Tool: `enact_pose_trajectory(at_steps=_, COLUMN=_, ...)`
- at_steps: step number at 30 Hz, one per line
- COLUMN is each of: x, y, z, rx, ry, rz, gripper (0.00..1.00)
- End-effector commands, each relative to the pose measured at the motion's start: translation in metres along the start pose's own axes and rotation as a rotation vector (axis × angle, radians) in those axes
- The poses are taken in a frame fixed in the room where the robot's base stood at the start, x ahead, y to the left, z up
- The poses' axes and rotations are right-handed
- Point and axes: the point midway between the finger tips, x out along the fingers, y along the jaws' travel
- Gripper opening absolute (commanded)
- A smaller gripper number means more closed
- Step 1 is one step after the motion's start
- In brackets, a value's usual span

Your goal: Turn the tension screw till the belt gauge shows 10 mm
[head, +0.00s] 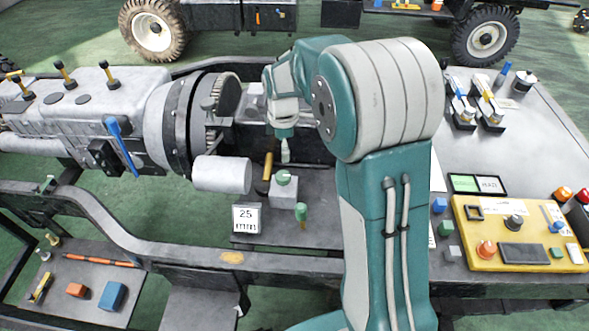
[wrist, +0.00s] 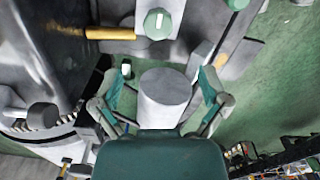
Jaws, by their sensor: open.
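The belt gauge (head: 247,218) is a white plate reading 25 mm, standing on the dark shelf. A green knob (head: 283,178) sits on a pale grey block (head: 284,195) to its right; the knob also shows in the wrist view (wrist: 157,22), with a white bar across its top. A second green knob (head: 301,213) stands in front of the block. I cannot tell for certain which one is the tension screw. My gripper (head: 285,152) is above the block. In the wrist view its fingers (wrist: 165,95) are spread and empty, with a grey cylinder (wrist: 166,84) appearing between them.
The engine's pale cylinder (head: 222,174) juts out left of the block. An orange-yellow bar (head: 267,165) stands by the block. The dark chassis rail (head: 150,235) runs along the front. A yellow tray (head: 480,262) with parts and a grey table (head: 545,150) lie at the right.

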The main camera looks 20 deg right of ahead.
Motion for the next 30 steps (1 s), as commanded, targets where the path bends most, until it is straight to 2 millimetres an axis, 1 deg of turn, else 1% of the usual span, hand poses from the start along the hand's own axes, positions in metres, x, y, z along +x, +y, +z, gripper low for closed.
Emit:
enact_pose_trajectory(at_steps=1, x=0.006, y=0.003, z=-0.002, rx=-0.023, ry=-0.002, rz=-0.008, gripper=0.95)
enact_pose_trajectory(at_steps=5, x=0.013, y=0.005, z=-0.008, rx=-0.050, ry=-0.007, rz=-0.014, gripper=0.95)
enact_pose_trajectory(at_steps=8, x=0.021, y=0.004, z=-0.009, rx=-0.051, ry=-0.009, rz=-0.015, gripper=0.95)
enact_pose_trajectory(at_steps=11, x=0.037, y=0.004, z=-0.006, rx=-0.049, ry=-0.007, rz=-0.017, gripper=0.95)
enact_pose_trajectory(at_steps=18, x=0.082, y=0.004, z=0.002, rx=-0.046, ry=0.000, rz=-0.019, gripper=0.95)
enact_pose_trajectory(at_steps=21, x=0.098, y=0.004, z=0.001, rx=-0.046, ry=0.000, rz=-0.018, gripper=0.95)
enact_pose_trajectory(at_steps=25, x=0.112, y=0.004, z=-0.002, rx=-0.046, ry=-0.003, rz=-0.015, gripper=0.95)
enact_pose_trajectory(at_steps=30, x=0.118, y=0.004, z=-0.004, rx=-0.047, ry=-0.004, rz=-0.013, gripper=0.95)
